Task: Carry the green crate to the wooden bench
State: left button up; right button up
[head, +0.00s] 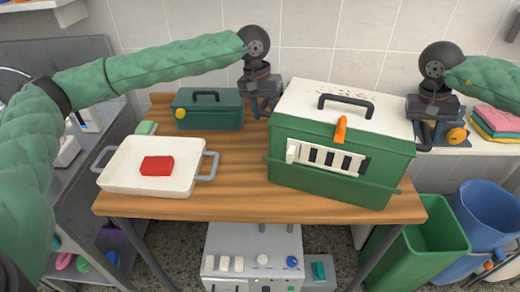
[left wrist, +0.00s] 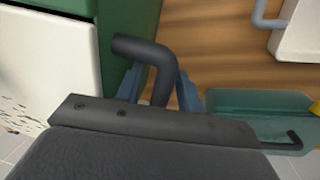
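The green crate (head: 330,185) has a white top, a black top handle, an orange latch and a barred white front. It stands upright on the right part of the wooden bench (head: 235,190). My left gripper (head: 263,106) is at its left side. In the left wrist view, the blue fingers (left wrist: 165,95) close around a dark bent side handle (left wrist: 145,50) next to the green wall. My right gripper (head: 424,146) is at the crate's right side; its fingers are mostly hidden, so I cannot tell its grip.
A white tray (head: 125,176) holding a red block (head: 157,166) sits on the bench's left. A teal box (head: 208,118) stands at the back. A green bin (head: 430,245) and blue bucket (head: 487,220) stand at the right. Folded towels (head: 495,120) lie on a shelf.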

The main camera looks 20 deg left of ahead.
jog(key=shift+r, duration=0.1)
pick_arm(q)
notch_tip(320, 180, up, 12)
jog(key=a, duration=0.2)
jog(key=shift+f, duration=0.15)
pick_arm(e)
jog(key=v, duration=1.1)
jog(key=shift+r, duration=0.35)
pick_arm(q)
jog(key=shift+w+a, duration=0.1)
pick_arm(e)
jog(key=shift+a, duration=0.1)
